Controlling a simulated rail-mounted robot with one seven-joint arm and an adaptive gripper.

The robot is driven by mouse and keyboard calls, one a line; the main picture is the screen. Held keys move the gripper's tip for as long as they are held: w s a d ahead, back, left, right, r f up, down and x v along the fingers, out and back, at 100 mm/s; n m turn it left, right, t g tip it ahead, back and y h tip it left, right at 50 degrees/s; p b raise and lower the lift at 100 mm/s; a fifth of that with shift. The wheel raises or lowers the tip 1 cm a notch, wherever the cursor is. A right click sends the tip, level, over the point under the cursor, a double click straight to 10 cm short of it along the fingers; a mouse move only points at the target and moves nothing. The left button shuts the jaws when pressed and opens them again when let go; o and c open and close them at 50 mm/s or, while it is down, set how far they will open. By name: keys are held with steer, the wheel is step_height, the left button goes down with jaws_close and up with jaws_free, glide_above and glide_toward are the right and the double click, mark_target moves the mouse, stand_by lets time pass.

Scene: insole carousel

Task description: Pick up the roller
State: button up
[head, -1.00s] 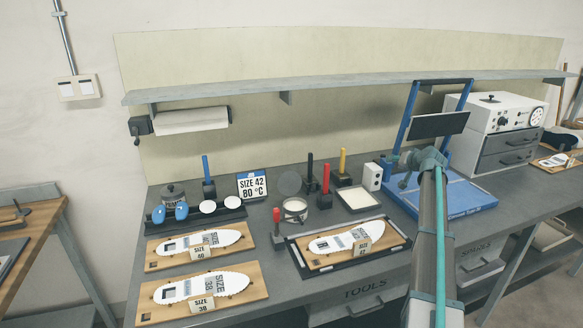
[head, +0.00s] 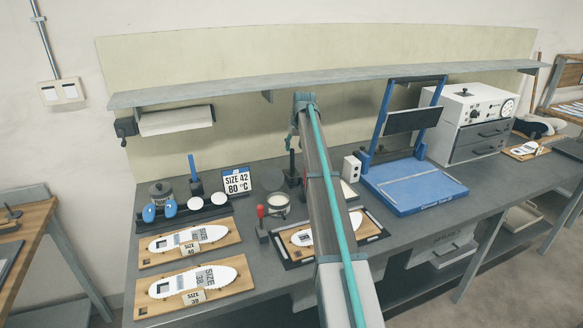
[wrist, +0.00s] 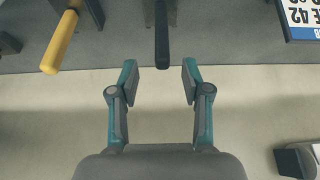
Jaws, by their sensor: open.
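My gripper (wrist: 161,82) is open and empty. In the wrist view a black handle (wrist: 162,38) points toward the gap between its fingers, apart from both. A yellow handle (wrist: 61,43) stands in a dark holder to its left. In the head view the black handle (head: 291,162) stands upright below my gripper, beside my arm, which hides the yellow one. A red-handled tool (head: 261,214) and a blue-handled tool (head: 193,170) stand farther left. The working ends of the handled tools are hidden or too small to tell which is the roller.
The shelf (head: 350,77) runs along the back wall above the bench. The size sign (head: 236,181) stands left of the black handle and a white cup (head: 278,204) near it. The blue press (head: 412,185) stands to the right. My arm covers part of the insole board (head: 287,246).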

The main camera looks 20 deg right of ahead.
mark_target(293, 150)
steer(key=shift+p+x, duration=1)
steer(key=shift+x, duration=1.7)
steer(key=shift+a, duration=0.15)
jaws_close()
